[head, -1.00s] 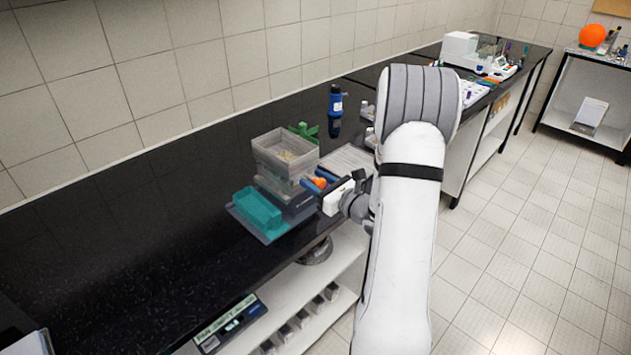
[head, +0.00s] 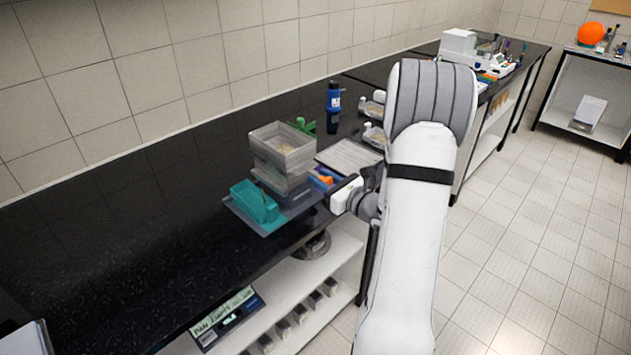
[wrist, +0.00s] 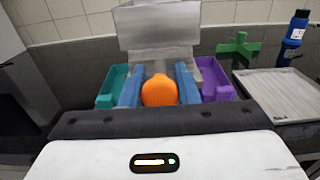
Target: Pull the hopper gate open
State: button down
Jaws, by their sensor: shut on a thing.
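The hopper (head: 283,150) is a clear grey box with tan grains in it, standing on a dark base on the black bench. It also shows in the wrist view (wrist: 158,30). The gate's orange knob (wrist: 159,90) sits between the two blue fingers of my gripper (wrist: 159,80). My gripper is shut on this knob, in front of the hopper, with a finger against each side. The knob also shows in the head view (head: 326,180), partly covered by a finger. The gate plate behind the knob is mostly hidden.
A teal bin (head: 254,203) stands left of the hopper, and a purple bin (wrist: 219,93) stands right of it. A green cross-shaped part (wrist: 240,50), a blue bottle (head: 333,97) and a grey tray (head: 348,157) are to the right.

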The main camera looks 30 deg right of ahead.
jog(key=shift+v, duration=0.95)
jog(key=shift+f, duration=0.1)
jog(key=c, duration=1.1)
grip_release()
jog(key=shift+s, duration=0.15)
jog(key=b+v, duration=0.1)
jog(key=v, duration=0.6)
jog(key=shift+s+d+b, duration=0.2)
jog(key=shift+s+b, duration=0.1)
jog(key=shift+b, duration=0.05)
